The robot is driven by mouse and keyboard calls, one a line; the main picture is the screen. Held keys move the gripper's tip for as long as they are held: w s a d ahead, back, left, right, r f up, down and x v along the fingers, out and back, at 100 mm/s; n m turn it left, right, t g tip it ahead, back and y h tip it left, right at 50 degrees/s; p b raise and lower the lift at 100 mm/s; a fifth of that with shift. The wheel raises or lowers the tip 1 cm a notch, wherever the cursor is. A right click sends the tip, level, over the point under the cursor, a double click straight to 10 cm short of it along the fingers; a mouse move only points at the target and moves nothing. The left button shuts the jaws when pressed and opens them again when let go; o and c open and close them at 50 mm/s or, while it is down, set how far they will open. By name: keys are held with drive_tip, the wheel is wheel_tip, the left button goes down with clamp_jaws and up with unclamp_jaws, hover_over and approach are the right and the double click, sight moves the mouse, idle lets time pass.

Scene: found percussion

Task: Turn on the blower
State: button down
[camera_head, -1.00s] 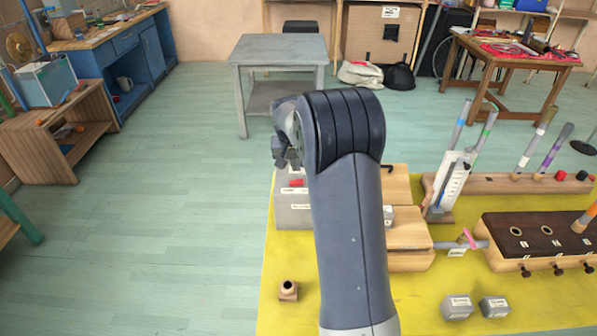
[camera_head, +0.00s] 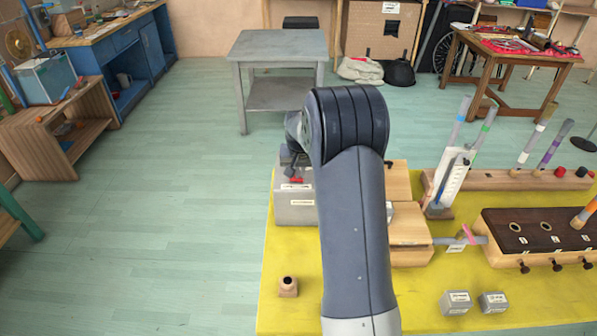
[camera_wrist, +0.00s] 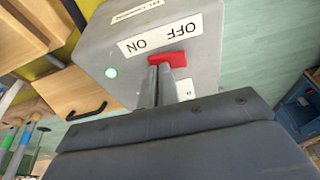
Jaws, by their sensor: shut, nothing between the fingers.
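The blower is a grey box (camera_head: 294,208) on the yellow mat, left of my arm in the head view. It also fills the top of the wrist view (camera_wrist: 205,62). A red switch (camera_wrist: 168,59) sits on its top beside a white label (camera_wrist: 160,35) marked ON and OFF. Which way the switch is set I cannot tell. A small round green-white light (camera_wrist: 111,72) shows on the box. My gripper (camera_wrist: 164,70) is shut and empty, its fingertips at the red switch's edge; contact is unclear. In the head view my arm partly hides the box.
Wooden blocks (camera_head: 410,228) stand right of the blower, with a white gauge (camera_head: 452,178) and a dark-topped pipe chest (camera_head: 535,232) beyond. Two small grey weights (camera_head: 456,302) and a small wooden socket (camera_head: 288,287) lie in front. Open floor lies to the left.

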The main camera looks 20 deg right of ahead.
sight(294, 179)
drive_tip(key=shift+a+f, duration=0.1)
drive_tip(key=shift+a, duration=0.15)
drive_tip(key=shift+w+a, duration=0.3)
drive_tip(key=shift+a, duration=0.3)
wheel_tip(294, 179, up, 5)
drive_tip(key=p, duration=0.2)
drive_tip(key=shift+p, duration=0.4)
drive_tip(key=d+b+v, duration=0.1)
drive_tip(key=b+v, duration=0.1)
drive_tip(key=v, duration=0.7)
drive_tip(key=shift+s+a, duration=0.2)
drive_tip(key=shift+a, duration=0.05)
